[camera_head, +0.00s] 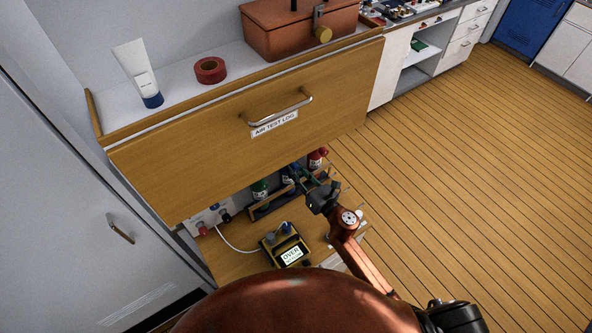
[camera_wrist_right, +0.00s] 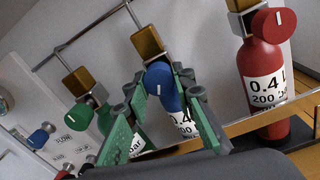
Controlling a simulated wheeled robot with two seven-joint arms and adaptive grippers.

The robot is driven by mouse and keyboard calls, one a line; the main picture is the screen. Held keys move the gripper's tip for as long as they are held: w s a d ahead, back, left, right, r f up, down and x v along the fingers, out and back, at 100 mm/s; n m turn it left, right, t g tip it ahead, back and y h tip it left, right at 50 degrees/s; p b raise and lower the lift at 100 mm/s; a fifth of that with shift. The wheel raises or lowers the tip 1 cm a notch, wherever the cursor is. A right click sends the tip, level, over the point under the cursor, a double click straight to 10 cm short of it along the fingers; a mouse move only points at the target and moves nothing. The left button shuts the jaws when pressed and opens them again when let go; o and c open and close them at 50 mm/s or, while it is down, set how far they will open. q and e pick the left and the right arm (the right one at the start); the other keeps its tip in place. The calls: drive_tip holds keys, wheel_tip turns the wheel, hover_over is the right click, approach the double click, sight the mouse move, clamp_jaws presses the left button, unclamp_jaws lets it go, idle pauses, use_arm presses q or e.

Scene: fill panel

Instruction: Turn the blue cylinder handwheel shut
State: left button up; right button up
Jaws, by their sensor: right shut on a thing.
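The blue cylinder (camera_head: 288,184) stands between the green and red cylinders in a rack under the drawer in the head view. In the right wrist view its blue handwheel (camera_wrist_right: 159,79) has a white mark and sits below a brass block (camera_wrist_right: 147,43). My right gripper (camera_wrist_right: 160,84) has its green fingers on both sides of this handwheel, shut on it. In the head view the right gripper (camera_head: 312,188) reaches into the rack from the right and partly hides the blue cylinder. My left gripper is not in view.
A red cylinder (camera_wrist_right: 263,85) stands at right and a green handwheel (camera_wrist_right: 80,115) at left in the wrist view. A panel with small knobs (camera_wrist_right: 45,135) is farther left. A yellow meter reading OVER (camera_head: 289,252) sits in front. The drawer front (camera_head: 240,140) overhangs the rack.

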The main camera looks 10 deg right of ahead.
clamp_jaws()
